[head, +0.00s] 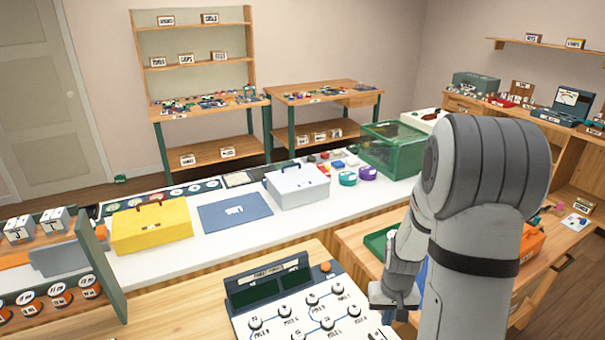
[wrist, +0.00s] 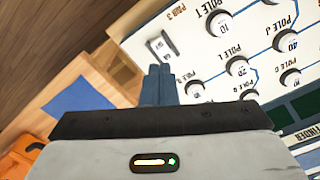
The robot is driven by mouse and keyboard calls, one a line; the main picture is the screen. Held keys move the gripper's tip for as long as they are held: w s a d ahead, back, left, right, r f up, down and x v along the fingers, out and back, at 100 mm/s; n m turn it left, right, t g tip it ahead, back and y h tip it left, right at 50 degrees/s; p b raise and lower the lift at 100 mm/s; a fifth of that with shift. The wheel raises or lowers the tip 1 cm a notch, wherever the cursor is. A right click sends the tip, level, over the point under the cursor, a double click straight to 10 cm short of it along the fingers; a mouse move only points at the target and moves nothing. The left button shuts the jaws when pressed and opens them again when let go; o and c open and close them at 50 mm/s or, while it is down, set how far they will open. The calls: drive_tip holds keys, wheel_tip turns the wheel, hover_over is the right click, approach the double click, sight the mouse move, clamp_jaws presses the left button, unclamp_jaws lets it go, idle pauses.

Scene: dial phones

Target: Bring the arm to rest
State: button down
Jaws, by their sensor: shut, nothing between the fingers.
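My gripper (wrist: 159,85) shows in the wrist view with its two fingers together and nothing between them. In the head view my gripper (head: 398,312) hangs at the end of my folded arm, just right of the white dial panel (head: 270,318). The panel has several round knobs joined by blue lines and dark green windows at its far edge. In the wrist view the panel (wrist: 215,62) lies beyond and to the right of the fingers. I cannot tell the height of the fingers above the surfaces.
A white counter (head: 240,235) beyond holds a yellow box (head: 152,228), a grey box (head: 298,186), a blue mat (head: 235,212) and a green clear-sided case (head: 392,150). A green tray (head: 378,241) stands close behind my arm. An orange item (head: 530,243) lies to the right.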

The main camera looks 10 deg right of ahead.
drive_tip(key=s+a+r+n+t+b, duration=0.1)
drive_tip(key=s+a+r, duration=0.5)
drive_tip(key=r, duration=0.4)
drive_tip(key=s+a+r+n+t+b, duration=0.1)
drive_tip(key=s+a+r, duration=0.4)
drive_tip(key=r, duration=0.5)
drive_tip(key=shift+s+a+t, duration=0.35)
drive_tip(key=shift+s+t, duration=0.35)
drive_tip(key=shift+s, duration=0.35)
